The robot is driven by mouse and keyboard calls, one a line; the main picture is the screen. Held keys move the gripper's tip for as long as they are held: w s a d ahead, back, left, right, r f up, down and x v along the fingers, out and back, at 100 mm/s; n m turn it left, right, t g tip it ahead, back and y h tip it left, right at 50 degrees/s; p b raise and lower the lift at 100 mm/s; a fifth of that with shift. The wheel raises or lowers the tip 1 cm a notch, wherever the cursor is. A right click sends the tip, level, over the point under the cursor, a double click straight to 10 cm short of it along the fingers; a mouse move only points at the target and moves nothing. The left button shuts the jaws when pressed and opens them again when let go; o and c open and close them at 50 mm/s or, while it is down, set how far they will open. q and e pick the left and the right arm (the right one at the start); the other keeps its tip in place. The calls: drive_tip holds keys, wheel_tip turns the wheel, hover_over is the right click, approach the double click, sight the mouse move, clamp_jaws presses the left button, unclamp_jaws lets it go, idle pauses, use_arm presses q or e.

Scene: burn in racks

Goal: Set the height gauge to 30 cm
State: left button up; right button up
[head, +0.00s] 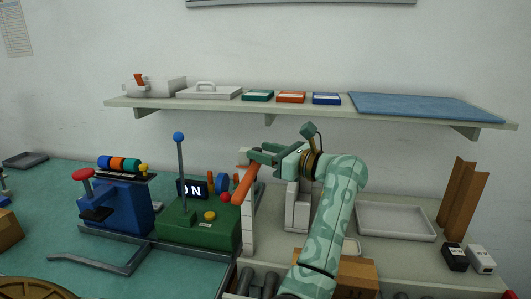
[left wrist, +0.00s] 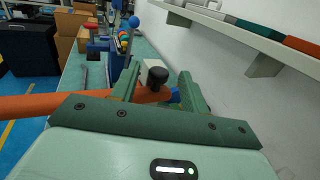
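The height gauge has a pale upright scale (head: 248,222) beside the green machine, and an orange arm (head: 245,184) that reaches out at its upper part. The scale's markings are too small to read. My left gripper (head: 264,153) is at the orange arm's upper end. In the left wrist view, its two fingers (left wrist: 158,78) stand apart on either side of a black knob (left wrist: 158,80) and a pale block (left wrist: 151,68). The orange arm (left wrist: 50,103) runs off to the left there. Gaps show beside the knob, so the fingers look open. My right gripper is in neither view.
A green machine (head: 200,236) with a blue-topped lever (head: 180,165) stands close left. A blue machine (head: 118,210) is beyond it. A wall shelf (head: 225,105) hangs above the gripper. A pale tray (head: 396,221) and brown angle pieces (head: 462,200) are right.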

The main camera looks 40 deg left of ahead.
use_arm(q)
drive_tip(key=shift+d, duration=0.1)
drive_tip(key=w+d, duration=0.2)
drive_tip(key=d, duration=1.4)
drive_tip(key=shift+w, duration=0.3)
